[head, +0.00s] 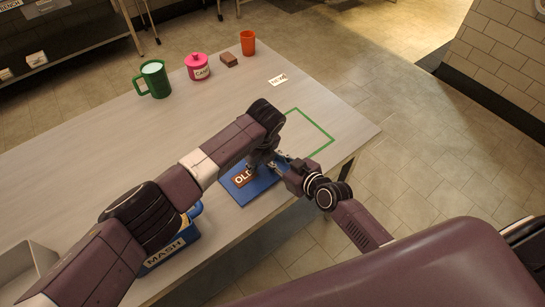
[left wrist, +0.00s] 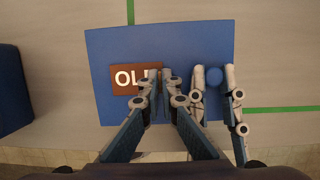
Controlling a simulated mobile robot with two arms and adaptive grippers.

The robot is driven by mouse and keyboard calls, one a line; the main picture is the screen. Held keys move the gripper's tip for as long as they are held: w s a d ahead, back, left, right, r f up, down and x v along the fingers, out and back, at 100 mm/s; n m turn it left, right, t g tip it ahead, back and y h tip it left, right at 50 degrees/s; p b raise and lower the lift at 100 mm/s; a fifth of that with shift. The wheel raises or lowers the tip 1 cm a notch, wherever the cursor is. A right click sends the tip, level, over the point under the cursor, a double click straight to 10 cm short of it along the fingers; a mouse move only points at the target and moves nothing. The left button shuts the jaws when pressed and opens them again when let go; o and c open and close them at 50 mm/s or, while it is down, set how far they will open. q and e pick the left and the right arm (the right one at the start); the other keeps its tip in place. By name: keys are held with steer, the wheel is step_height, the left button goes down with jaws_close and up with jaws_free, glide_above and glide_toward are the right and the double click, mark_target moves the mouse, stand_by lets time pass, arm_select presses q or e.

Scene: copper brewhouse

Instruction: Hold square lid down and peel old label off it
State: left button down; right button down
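The square lid (head: 238,193) is a flat blue plate on the table; in the left wrist view its blue surface (left wrist: 110,48) spans the middle. The old label (head: 243,177), brown with white letters, lies on it, its right end behind my left gripper (head: 256,166). In the left wrist view the label (left wrist: 122,80) meets my left gripper (left wrist: 162,78), whose fingertips are drawn together at the label's right end.
A new label (head: 278,79) lies flat near the back edge, above a green outline (head: 322,131). A green mug (head: 155,79), a pink pot (head: 197,67), a brown block (head: 229,60) and an orange cup (head: 248,43) stand at the back. A blue MASH box (head: 170,252) sits front left.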

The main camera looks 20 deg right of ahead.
arm_select(q)
steer(key=shift+w+d+r, duration=0.1)
steer(key=shift+d+r, duration=0.15)
steer(key=shift+r, duration=0.65)
steer(key=shift+w+d+r, duration=0.1)
steer(key=shift+d+r, duration=0.1)
steer(key=shift+r, duration=0.65)
arm_select(e)
steer(key=shift+f, duration=0.1)
stand_by(0.4)
arm_select(q)
steer(key=shift+w+a+v, duration=0.1)
steer(key=shift+w+v, duration=0.1)
steer(key=shift+v, duration=0.65)
steer(key=shift+w+a+v, duration=0.1)
steer(key=shift+w+v, duration=0.05)
steer(key=shift+v, duration=0.65)
steer(key=shift+w+v, duration=0.2)
steer(key=shift+v, duration=0.65)
arm_select(e)
steer(key=c, duration=1.7)
jaws_free()
steer(key=shift+c, duration=0.2)
steer(key=v, duration=1.2)
